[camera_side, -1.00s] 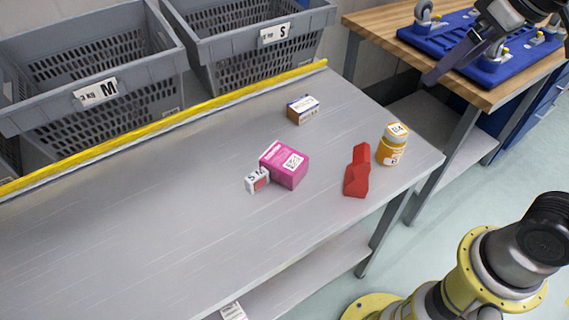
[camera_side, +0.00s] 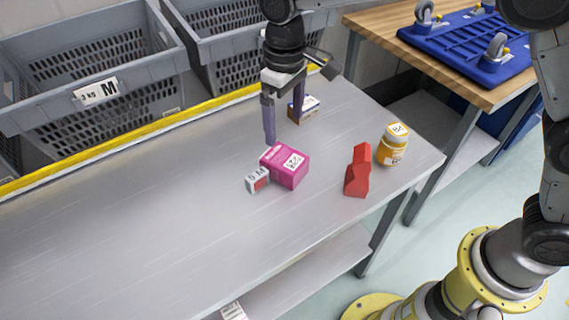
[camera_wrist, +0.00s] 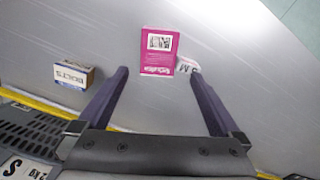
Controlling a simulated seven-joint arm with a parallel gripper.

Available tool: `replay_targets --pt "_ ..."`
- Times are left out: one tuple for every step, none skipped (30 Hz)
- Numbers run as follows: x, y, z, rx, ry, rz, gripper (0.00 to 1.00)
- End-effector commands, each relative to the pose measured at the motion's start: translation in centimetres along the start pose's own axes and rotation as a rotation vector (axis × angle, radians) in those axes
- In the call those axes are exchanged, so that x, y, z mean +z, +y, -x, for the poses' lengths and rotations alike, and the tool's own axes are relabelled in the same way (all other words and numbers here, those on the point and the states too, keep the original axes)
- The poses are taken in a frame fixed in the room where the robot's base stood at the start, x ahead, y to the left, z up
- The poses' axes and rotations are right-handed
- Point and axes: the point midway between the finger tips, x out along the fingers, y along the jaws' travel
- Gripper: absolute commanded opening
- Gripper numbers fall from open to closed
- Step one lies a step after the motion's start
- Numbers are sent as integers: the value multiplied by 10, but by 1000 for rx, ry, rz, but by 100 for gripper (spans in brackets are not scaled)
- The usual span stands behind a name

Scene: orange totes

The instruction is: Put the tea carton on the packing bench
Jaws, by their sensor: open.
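The magenta carton, which I take as the tea carton (camera_side: 287,166), stands on the grey table (camera_side: 170,215) with a white label on it. It also shows in the wrist view (camera_wrist: 158,52), ahead of the fingers. My gripper (camera_side: 283,130) is open and empty, pointing down above the table, behind the carton in the side view. In the wrist view my gripper (camera_wrist: 159,72) has its fingers spread to either side of the carton's near end. The carton appears apart from the fingers. A wooden-topped bench (camera_side: 487,98), possibly the packing bench, stands at the upper right.
A small white box (camera_side: 257,180) sits against or close beside the carton. A bolts box (camera_wrist: 72,77) is partly behind my gripper in the side view. A red object (camera_side: 358,172) and yellow jar (camera_side: 392,145) stand right. A blue wheeled platform (camera_side: 470,50) covers much of the wooden top.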

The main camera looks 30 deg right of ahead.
Motion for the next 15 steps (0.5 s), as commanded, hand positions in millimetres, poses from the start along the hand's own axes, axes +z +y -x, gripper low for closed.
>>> replay_targets --pt "1 1 -10 0 -6 -1 100" --pt "1 1 -16 0 -6 -1 100" --pt "2 1 -24 1 -7 -1 100" --pt "1 1 -30 1 -7 -2 100" --pt "1 1 -36 1 -7 -2 100" --pt "1 1 -43 0 -6 -2 100" --pt "2 1 -48 0 -6 -2 100" --pt "1 1 -53 0 -5 -2 100" --pt "1 1 -58 0 -4 -2 100" --pt "1 1 -62 0 -3 -2 100" --pt "1 1 -65 0 -3 -2 100" --pt "1 1 -68 0 -2 -2 100" --pt "1 1 -70 0 -2 -2 100" --pt "1 1 -71 0 -2 -2 100" --pt "1 1 -73 0 -2 -2 100"
